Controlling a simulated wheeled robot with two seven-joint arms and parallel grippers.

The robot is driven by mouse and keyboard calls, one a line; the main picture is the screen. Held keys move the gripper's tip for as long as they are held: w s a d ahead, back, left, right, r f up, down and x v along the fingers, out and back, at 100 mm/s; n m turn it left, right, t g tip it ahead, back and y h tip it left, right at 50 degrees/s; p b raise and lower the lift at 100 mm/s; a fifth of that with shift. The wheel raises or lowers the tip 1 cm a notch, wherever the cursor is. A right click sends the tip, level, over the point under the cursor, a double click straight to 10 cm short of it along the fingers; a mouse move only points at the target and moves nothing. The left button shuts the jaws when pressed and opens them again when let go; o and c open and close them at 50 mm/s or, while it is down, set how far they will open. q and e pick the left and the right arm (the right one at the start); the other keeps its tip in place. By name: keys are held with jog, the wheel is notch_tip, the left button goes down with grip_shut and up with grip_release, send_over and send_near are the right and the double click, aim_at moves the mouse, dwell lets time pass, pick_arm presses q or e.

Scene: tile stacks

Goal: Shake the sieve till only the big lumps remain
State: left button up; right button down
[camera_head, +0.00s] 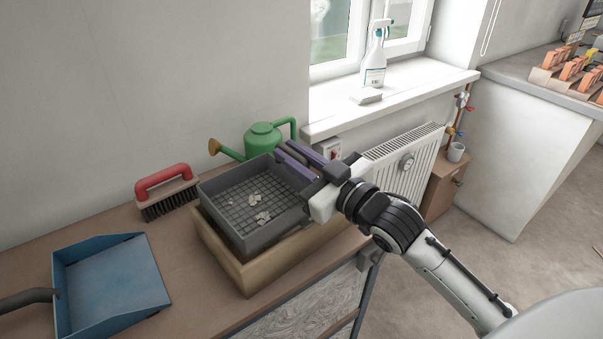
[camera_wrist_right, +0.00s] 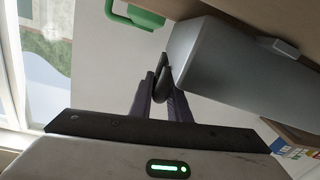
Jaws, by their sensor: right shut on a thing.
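The sieve (camera_head: 265,238) is a dark grey square box with a mesh bottom, with several pale lumps (camera_head: 263,216) lying on the mesh. It is over a wooden box (camera_head: 222,258) on the bench; I cannot tell whether it rests on the box or hangs just above. What lies inside the wooden box is hidden. My right gripper (camera_head: 292,163) is shut on the sieve at its right back side, with purple fingers. In the right wrist view the fingers (camera_wrist_right: 160,100) meet at a dark grip beside the sieve's grey wall (camera_wrist_right: 230,75). My left gripper is not in view.
A green watering can (camera_head: 262,138) stands close behind the sieve. A red-handled brush (camera_head: 168,195) and a blue dustpan (camera_head: 110,285) lie to its left on the brown bench (camera_head: 195,300). A radiator (camera_head: 395,165) and windowsill with a spray bottle (camera_head: 375,60) are behind my right arm.

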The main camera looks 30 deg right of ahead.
jog(key=shift+d+f, duration=0.1)
jog(key=shift+f, duration=0.15)
jog(key=w+d, duration=0.1)
jog(key=d, duration=0.7)
jog(key=shift+w+d, duration=0.2)
jog(key=c, duration=1.6)
grip_release()
jog(key=shift+r, duration=0.1)
jog(key=shift+r, duration=0.1)
